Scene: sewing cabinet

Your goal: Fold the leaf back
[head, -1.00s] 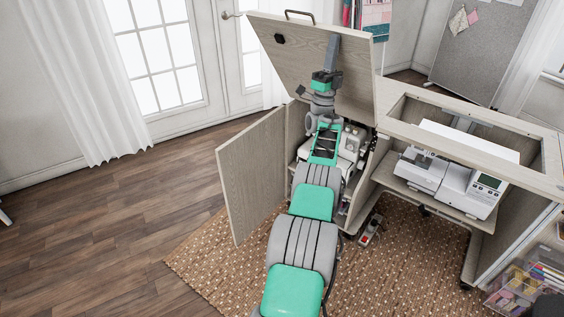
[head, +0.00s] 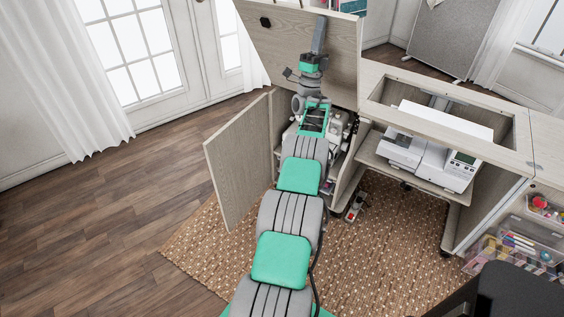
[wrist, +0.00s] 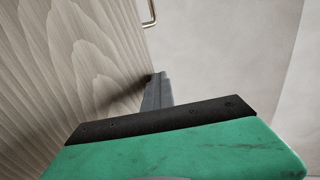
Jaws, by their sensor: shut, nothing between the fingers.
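The leaf (head: 285,50) is a pale wood-grain panel standing raised and tilted above the left part of the cabinet, its upper edge cut off in the head view. In the wrist view the leaf (wrist: 70,60) fills the left side, with part of its metal handle (wrist: 150,14) at the top. My gripper (head: 321,20) is shut and empty, pointing up in front of the leaf's near face. In the wrist view the fingers (wrist: 157,84) lie close beside that face; whether they touch it I cannot tell.
The cabinet door (head: 238,160) stands open at the left. My arm crosses in front of the open compartment holding a machine. A white sewing machine (head: 428,160) sits on a shelf under the cabinet-top opening. A woven rug (head: 385,240) and clear wood floor (head: 110,220) lie around.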

